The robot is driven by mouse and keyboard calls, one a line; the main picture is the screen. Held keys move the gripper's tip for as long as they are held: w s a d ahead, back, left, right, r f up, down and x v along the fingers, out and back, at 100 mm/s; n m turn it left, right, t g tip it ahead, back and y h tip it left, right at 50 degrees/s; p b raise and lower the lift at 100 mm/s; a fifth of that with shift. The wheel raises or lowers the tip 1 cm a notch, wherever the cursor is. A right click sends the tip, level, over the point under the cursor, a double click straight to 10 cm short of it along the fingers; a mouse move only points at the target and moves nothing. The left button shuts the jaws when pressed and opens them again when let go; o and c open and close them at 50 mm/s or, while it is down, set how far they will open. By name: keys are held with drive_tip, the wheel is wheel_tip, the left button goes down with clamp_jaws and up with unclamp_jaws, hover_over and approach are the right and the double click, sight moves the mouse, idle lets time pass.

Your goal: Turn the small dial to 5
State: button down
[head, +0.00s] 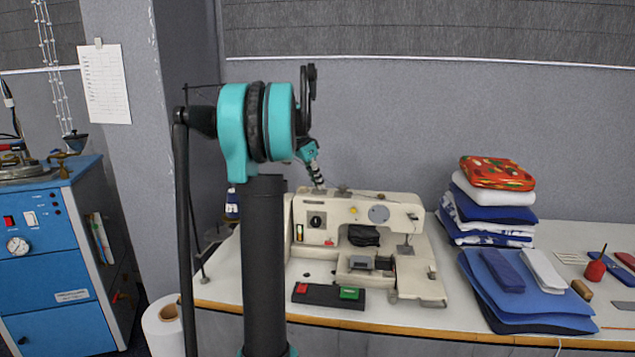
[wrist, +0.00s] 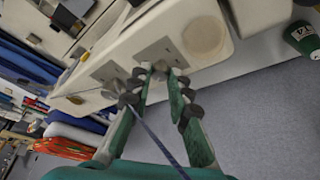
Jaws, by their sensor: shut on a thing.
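The cream sewing machine (head: 410,213) stands on the long table.
A round cream disc (wrist: 205,37) sits right of the plates in the wrist view. A thread cone (wrist: 303,38) stands nearby. A black control box (head: 329,296) with red and green buttons lies before the machine. Folded fabrics (head: 490,215) are stacked to the right.

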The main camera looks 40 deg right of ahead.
drive_tip(key=m, duration=0.2)
drive_tip(key=m+g, duration=0.1)
drive_tip(key=m+g+y, duration=0.1)
drive_tip(key=m, duration=0.1)
drive_tip(key=shift+w+d+m, duration=0.1)
drive_tip(key=shift+w+m, duration=0.2)
drive_tip(key=m+y, duration=0.1)
drive_tip(key=m, duration=0.1)
drive_tip(key=m+g, duration=0.1)
drive_tip(key=m, duration=0.2)
drive_tip(key=shift+w+d+m+y, duration=0.1)
drive_tip(key=shift+d+m+y, duration=0.05)
drive_tip(key=shift+m+y, duration=0.2)
drive_tip(key=c, duration=1.4)
unclamp_jaws()
drive_tip(key=v, duration=1.2)
drive_tip(key=shift+w+d+f, duration=0.1)
drive_tip(key=shift+w, duration=0.05)
